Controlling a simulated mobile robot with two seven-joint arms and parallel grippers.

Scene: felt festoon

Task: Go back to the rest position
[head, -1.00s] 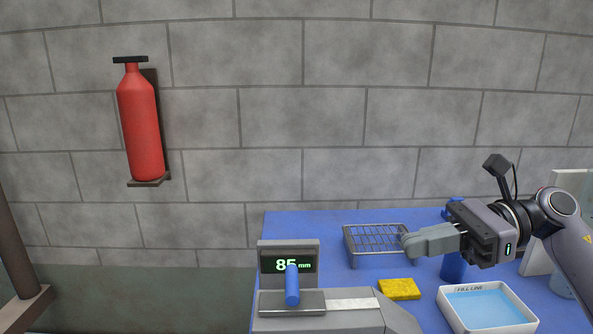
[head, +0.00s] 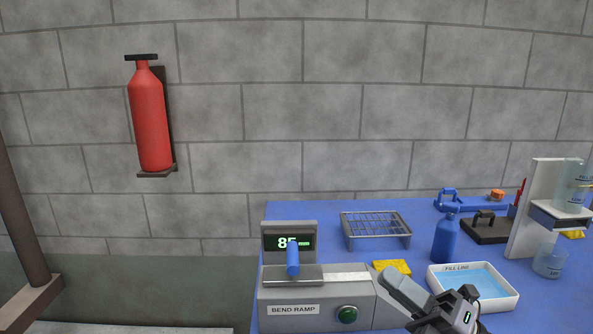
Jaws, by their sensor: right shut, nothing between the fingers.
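My right gripper (head: 392,277) is shut and empty at the lower right of the head view. Its fingers point up and left, in front of the yellow sponge (head: 391,267) and beside the bend ramp machine (head: 318,308). Whether the fingers touch the machine or the sponge I cannot tell. The machine has a display reading that begins with 85, partly hidden by a blue handle (head: 292,260), and a green button (head: 347,314). My left gripper is not in view.
A wire rack (head: 376,243), a blue bottle (head: 445,240) and a white tray of blue liquid (head: 433,280) stand on the blue table (head: 300,207). A white stand (head: 530,215) and a beaker (head: 549,262) are at the right. A red extinguisher (head: 150,120) hangs on the wall.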

